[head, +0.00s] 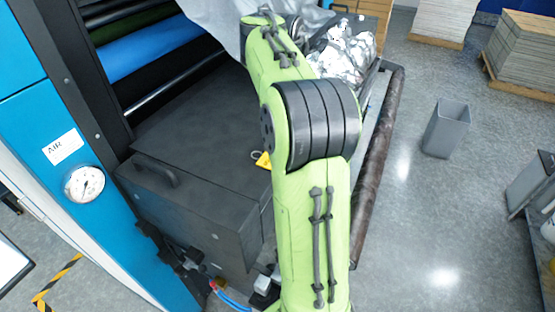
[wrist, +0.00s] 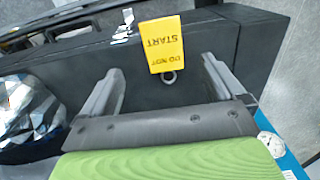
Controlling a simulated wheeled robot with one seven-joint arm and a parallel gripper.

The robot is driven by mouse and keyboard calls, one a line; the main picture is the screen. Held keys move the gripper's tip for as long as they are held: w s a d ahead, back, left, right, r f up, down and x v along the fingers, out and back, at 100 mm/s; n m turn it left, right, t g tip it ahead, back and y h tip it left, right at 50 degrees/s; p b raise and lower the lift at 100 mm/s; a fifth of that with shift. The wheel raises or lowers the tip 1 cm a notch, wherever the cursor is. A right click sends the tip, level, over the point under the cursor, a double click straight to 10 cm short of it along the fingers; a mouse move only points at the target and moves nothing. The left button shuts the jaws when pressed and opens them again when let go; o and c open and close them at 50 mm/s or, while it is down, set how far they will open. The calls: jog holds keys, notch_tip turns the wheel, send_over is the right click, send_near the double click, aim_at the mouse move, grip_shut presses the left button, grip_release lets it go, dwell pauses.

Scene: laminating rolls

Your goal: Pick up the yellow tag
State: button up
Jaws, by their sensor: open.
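The yellow tag (wrist: 165,45) shows in the wrist view with the printed words "DO NOT START" and a metal ring (wrist: 169,77) at its end. It lies on the dark grey machine top. In the head view only a small yellow part of the tag (head: 264,160) shows beside my green arm, which hides the rest. My gripper (wrist: 163,80) is open in the wrist view, its two grey fingers apart with nothing between them. The tag appears ahead of the fingers, between their lines. I cannot tell the height between fingers and tag.
A silver crumpled foil-like bundle (head: 343,55) lies at the machine's far end and also shows in the wrist view (wrist: 28,115). A dark box with a handle (head: 190,205) stands at the near edge. A brown roll (head: 378,165) runs along the right side. A grey bin (head: 446,128) stands on the floor.

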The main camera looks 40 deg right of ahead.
jog(key=shift+a+f, duration=0.15)
jog(key=shift+f, duration=0.45)
jog(key=shift+a+f, duration=0.15)
jog(key=shift+f, duration=0.4)
notch_tip(320, 180, down, 6)
jog(key=shift+r+b, duration=0.2)
jog(key=shift+b, duration=0.85)
jog(key=shift+s, duration=0.1)
jog(key=shift+c, duration=0.4)
jog(key=shift+r, duration=0.1)
jog(key=c, duration=1)
jog(key=shift+c, duration=0.2)
notch_tip(320, 180, up, 10)
jog(key=p, duration=0.2)
